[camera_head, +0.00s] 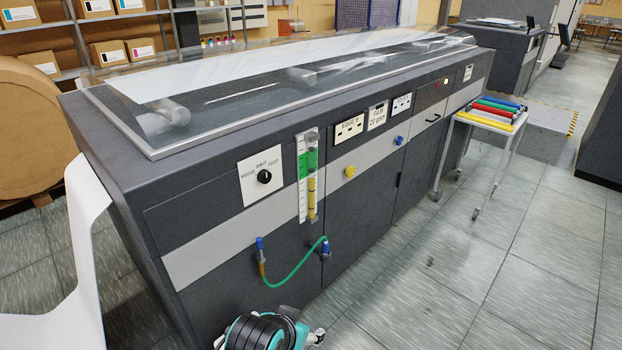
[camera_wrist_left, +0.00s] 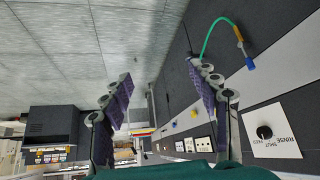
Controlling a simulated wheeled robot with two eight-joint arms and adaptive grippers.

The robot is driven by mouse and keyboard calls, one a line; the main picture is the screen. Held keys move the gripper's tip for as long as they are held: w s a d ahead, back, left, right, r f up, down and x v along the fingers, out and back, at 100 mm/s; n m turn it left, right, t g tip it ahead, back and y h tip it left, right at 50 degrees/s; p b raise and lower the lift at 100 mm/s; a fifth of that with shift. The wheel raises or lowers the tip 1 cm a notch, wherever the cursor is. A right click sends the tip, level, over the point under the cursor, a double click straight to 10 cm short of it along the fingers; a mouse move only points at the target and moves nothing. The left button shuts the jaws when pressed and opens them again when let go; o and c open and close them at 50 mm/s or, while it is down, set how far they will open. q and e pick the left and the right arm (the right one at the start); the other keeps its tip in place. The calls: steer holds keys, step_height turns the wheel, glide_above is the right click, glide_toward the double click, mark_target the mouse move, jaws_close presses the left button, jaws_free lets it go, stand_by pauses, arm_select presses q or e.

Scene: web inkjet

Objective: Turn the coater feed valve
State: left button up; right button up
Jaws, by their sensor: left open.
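The valve is a round black knob (camera_head: 264,177) on a white plate (camera_head: 250,189) marked RINSE, SHUT and FEED, on the front of a dark grey machine. Its pointer direction is too small to tell. The knob also shows in the left wrist view (camera_wrist_left: 265,132), at the lower right, outside my fingers. My left gripper (camera_wrist_left: 162,95) is open and empty, its purple-padded fingers apart. In the head view my teal and black left wrist is at the bottom, below and apart from the knob. My right gripper is not seen.
A green hose (camera_head: 296,277) loops out from the machine front below the plate. A sight gauge (camera_head: 307,178) stands just right of the knob. A cart (camera_head: 487,119) with coloured rolls stands farther right. White web (camera_head: 85,240) hangs at the left. The floor in front is clear.

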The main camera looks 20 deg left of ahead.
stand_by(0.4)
arm_select(q)
steer(key=n+y+p, duration=0.2)
steer(key=n+y, duration=1.1)
steer(key=y, duration=0.3)
glide_toward(267, 178)
steer(key=a, duration=0.1)
steer(key=shift+n+y, duration=0.3)
steer(key=x, duration=0.4)
steer(key=b+x, duration=0.1)
steer(key=x, duration=0.2)
steer(key=shift+w+f, duration=0.25)
steer(key=shift+f, duration=0.1)
steer(key=shift+w+a, duration=0.3)
steer(key=shift+a, duration=0.3)
steer(key=shift+r, duration=0.1)
